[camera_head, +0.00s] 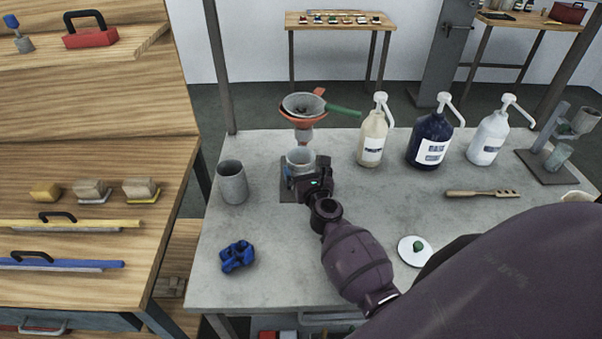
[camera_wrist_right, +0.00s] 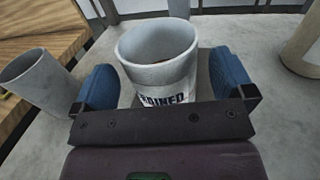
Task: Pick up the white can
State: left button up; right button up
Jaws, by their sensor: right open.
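The white can (camera_wrist_right: 158,58) stands upright between the two blue fingers of my right gripper in the right wrist view. In the head view the can (camera_head: 299,157) shows below a funnel, partly hidden by my right gripper (camera_head: 304,170). My right gripper (camera_wrist_right: 166,88) is open around the can. My left gripper is not in view.
An orange funnel (camera_head: 303,112) is above the can. A grey cup (camera_head: 232,182) stands to the left, and pump bottles (camera_head: 372,138) stand to the right. A blue object (camera_head: 237,257) lies near the table's front left. The table (camera_head: 285,275) is clear around it.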

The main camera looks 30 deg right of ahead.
aim_at(297, 151)
jog(key=shift+x, duration=1.85)
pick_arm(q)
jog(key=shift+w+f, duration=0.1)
pick_arm(e)
jog(key=shift+a, duration=0.1)
jog(key=shift+c, duration=0.3)
jog(key=c, duration=1.2)
jog(key=shift+o, duration=0.2)
jog(key=shift+r, duration=0.2)
jog(key=shift+r+p, duration=0.6)
jog(key=shift+r, duration=0.15)
notch_tip(297, 151, up, 2)
jog(key=shift+r+p, duration=0.1)
jog(key=shift+p, duration=0.8)
pick_arm(q)
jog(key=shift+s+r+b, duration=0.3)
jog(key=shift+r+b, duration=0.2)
jog(key=shift+b, duration=0.3)
pick_arm(e)
jog(key=v, duration=1.7)
jog(key=shift+s+a+f, duration=0.2)
jog(key=shift+s, duration=0.2)
